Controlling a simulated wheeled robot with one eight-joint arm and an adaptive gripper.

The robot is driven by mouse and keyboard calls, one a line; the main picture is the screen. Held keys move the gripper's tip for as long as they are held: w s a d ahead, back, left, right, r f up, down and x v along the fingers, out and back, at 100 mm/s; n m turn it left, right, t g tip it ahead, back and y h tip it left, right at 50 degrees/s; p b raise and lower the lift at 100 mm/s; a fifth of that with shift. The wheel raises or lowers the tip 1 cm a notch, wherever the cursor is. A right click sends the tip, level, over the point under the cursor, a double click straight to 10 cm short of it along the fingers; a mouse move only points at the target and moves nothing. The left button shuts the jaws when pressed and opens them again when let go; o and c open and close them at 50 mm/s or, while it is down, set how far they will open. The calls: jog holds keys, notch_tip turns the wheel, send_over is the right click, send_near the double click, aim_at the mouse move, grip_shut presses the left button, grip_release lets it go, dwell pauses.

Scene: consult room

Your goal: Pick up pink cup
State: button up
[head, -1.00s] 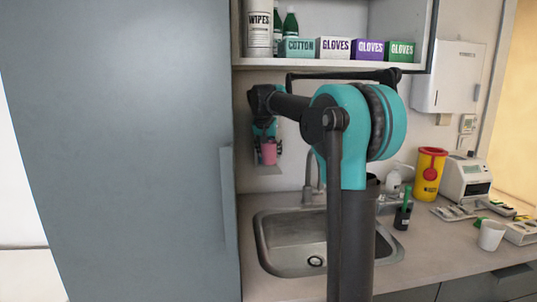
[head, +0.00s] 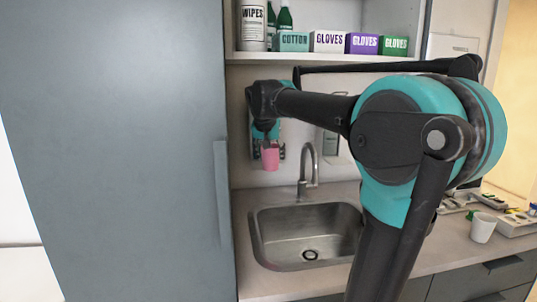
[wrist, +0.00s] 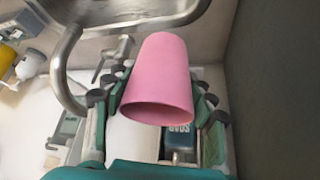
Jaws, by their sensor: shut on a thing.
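The pink cup (head: 270,156) hangs in the air above the back of the counter, left of the tap, in the head view. My gripper (head: 266,138) is above it and shut on it. In the wrist view the pink cup (wrist: 160,80) fills the middle, and the fingers of my gripper (wrist: 158,98) show on both of its sides. The cup's wide end faces toward the wrist camera, and nothing else touches it that I can see.
A sink (head: 305,238) with a tap (head: 308,170) lies below and right of the cup. A tall grey cabinet (head: 115,150) stands close on the left. A shelf (head: 330,57) with boxes and bottles is above. A white cup (head: 482,227) stands on the counter at right.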

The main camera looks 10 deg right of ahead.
aim_at(274, 165)
jog(key=shift+s+d, duration=0.1)
jog(key=shift+s, duration=1.8)
jog(key=shift+s, duration=0.15)
